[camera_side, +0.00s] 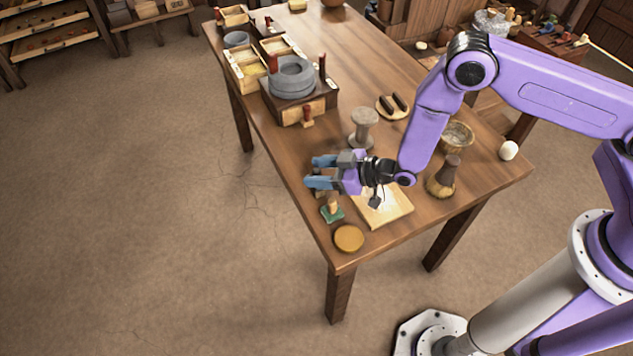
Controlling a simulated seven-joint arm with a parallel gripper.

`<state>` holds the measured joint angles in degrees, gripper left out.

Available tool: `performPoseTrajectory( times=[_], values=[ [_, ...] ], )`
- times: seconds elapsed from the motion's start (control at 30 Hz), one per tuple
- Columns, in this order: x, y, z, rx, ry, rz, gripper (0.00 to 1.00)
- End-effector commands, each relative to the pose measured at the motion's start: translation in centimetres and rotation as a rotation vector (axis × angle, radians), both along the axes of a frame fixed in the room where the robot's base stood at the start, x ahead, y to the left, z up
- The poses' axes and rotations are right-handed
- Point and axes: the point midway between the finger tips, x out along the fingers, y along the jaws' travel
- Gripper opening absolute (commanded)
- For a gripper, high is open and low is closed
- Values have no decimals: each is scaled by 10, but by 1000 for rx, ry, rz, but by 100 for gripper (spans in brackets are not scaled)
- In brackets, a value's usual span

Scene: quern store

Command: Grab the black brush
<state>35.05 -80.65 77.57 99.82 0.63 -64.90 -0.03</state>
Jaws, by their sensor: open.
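I cannot surely pick out a black brush. Two dark, narrow pieces (393,103) lie side by side on a round pale board (381,112) beyond my gripper; they are too small to identify. A brown, flared piece with a dark top (444,176) stands right of my gripper; it may be a brush or a vessel. My gripper (318,171), with blue fingers, is open over the table's left edge. A small piece with a green base (333,213) stands just below it in the picture, and another brownish thing there is mostly hidden by the fingers.
The wooden table (475,183) also bears a pale board (391,214) under my wrist, a round tan disc (349,238), a grey stone spool (363,128), a bowl (457,136) and a quern (292,78). A white ball (509,150) sits near the right edge.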

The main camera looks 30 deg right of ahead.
Motion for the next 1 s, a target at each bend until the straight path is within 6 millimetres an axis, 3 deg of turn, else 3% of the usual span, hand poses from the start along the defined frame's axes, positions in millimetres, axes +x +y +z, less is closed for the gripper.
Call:
performPoseTrajectory(
  times=[0.37, 0.43, 0.53, 0.57, 1.0],
  values=[
    [6, 6, -3, 0, 0, 0, 53],
    [6, 6, -3, 0, 0, 0, 36],
    [6, 6, -3, 0, 0, 0, 4],
    [6, 6, -3, 0, 0, 0, 0],
    [6, 6, 2, 1, -1, 0, 0]
  ],
)
